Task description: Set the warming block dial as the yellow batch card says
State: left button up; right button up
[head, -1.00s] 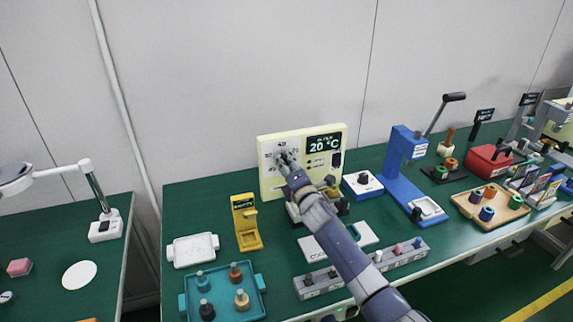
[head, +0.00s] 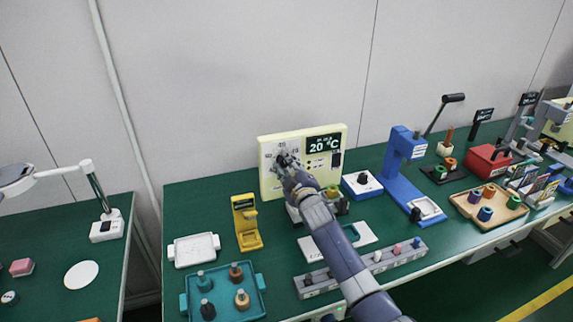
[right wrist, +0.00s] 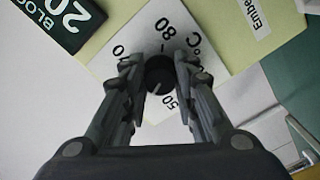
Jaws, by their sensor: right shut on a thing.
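The cream warming block panel (head: 330,172) stands at the back of the green bench, and its dark display (head: 323,143) reads 20 °C. The black round dial (right wrist: 159,72) sits on a white scale plate (right wrist: 178,25) with printed temperatures, among them 80 and 50. My right gripper (head: 287,161) is at the panel's dial and hides most of it in the head view. In the right wrist view my right gripper (right wrist: 159,80) has its fingers shut on the dial, one on each side. Small cards (head: 530,182) stand in a rack at the right; their writing is unreadable. My left gripper is not in view.
A yellow stand (head: 247,238), a white tray (head: 178,251) and a teal tray (head: 254,306) with pegs are left of my arm. A grey peg strip (head: 346,274) lies beside my forearm. A blue lever press (head: 403,160) stands to the right.

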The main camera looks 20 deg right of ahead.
jog(key=m, duration=0.4)
jog(key=shift+f+m+p, duration=0.15)
jog(key=shift+m+p, duration=0.15)
jog(key=shift+p, duration=0.05)
jog(key=m, duration=0.3)
jog(key=shift+m, duration=0.4)
jog(key=m, duration=0.3)
jog(key=shift+a+m+p, duration=0.15)
jog(key=shift+m+p, duration=0.15)
jog(key=shift+p, duration=0.1)
jog(key=m, duration=0.3)
jog(key=shift+m, duration=0.3)
jog(key=m, duration=0.3)
jog(key=shift+m, duration=0.3)
jog(key=m, duration=0.4)
jog(key=shift+a+m, duration=0.1)
jog(key=shift+m, duration=0.2)
jog(key=m, duration=0.3)
jog(key=shift+m+b, duration=0.3)
jog(key=shift+m, duration=1.8)
